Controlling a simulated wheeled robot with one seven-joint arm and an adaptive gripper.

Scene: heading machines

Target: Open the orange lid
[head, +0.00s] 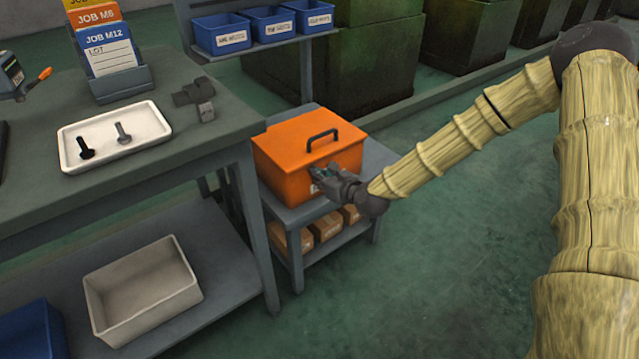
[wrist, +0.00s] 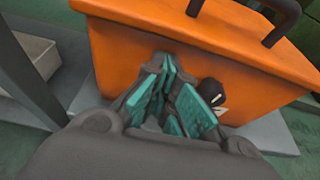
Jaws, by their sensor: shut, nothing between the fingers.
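The orange lid (head: 309,134) lies flat and closed on top of an orange box (head: 287,180). A dark bar handle (head: 322,138) stands up from the lid. The wrist view shows the lid's front edge (wrist: 205,40), part of the handle (wrist: 284,22) and the box front (wrist: 125,60). My gripper (head: 322,175) is at the front face of the box, below the lid's edge and lower than the handle. Its teal-padded fingers (wrist: 172,88) are shut with nothing held. Whether they touch the box front is hard to tell. A label on the box front is partly hidden by my gripper.
The box stands on a small grey stand (head: 289,214) with cardboard boxes on its lower shelf. A grey workbench (head: 200,148) is to the left, with a white tray (head: 150,140) of bolts. Floor to the right is clear.

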